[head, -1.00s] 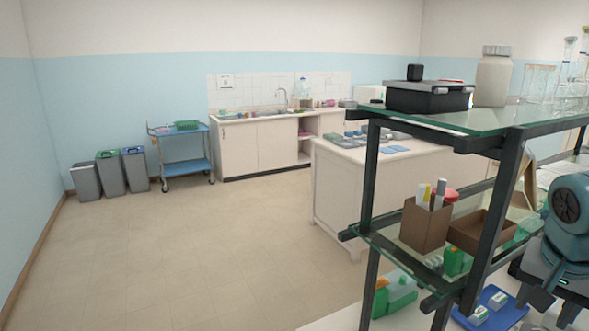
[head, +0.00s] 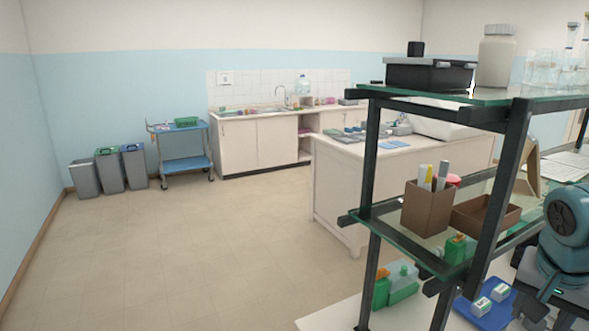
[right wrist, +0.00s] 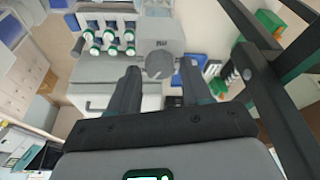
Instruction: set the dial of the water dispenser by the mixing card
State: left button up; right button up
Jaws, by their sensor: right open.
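In the right wrist view, my right gripper (right wrist: 160,74) is open, its two dark fingers pointing at a grey box-shaped device. A round grey knob (right wrist: 159,64) on that device shows between the fingertips. It looks like a dial, but its setting is too small to read. I cannot tell whether the fingers touch it. No gap between the fingers is filled by a held thing. I cannot make out the mixing card for certain in either view. My left gripper is not in view.
A glass shelf rack (head: 362,213) with dark posts stands close by on the right, holding a brown pen box (head: 427,207) and a white bottle (head: 496,58). Several capped bottles (right wrist: 108,38) stand beside the knob.

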jog(key=shift+w+d+f, duration=0.1)
jog(key=shift+a+r+p, duration=0.25)
jog(key=shift+r+p, duration=0.1)
jog(key=shift+r, duration=0.1)
jog(key=shift+d+r+p, duration=0.15)
jog(key=shift+r+p, duration=0.15)
jog(key=shift+p, duration=0.1)
jog(key=c, duration=0.6)
jog(key=shift+o, duration=0.2)
jog(key=shift+m, duration=0.7)
jog(key=shift+m+g+h+p, duration=0.3)
jog(key=shift+m+g+p, duration=0.1)
jog(key=shift+m, duration=0.4)
jog(key=o, duration=0.6)
jog(key=shift+c, duration=0.2)
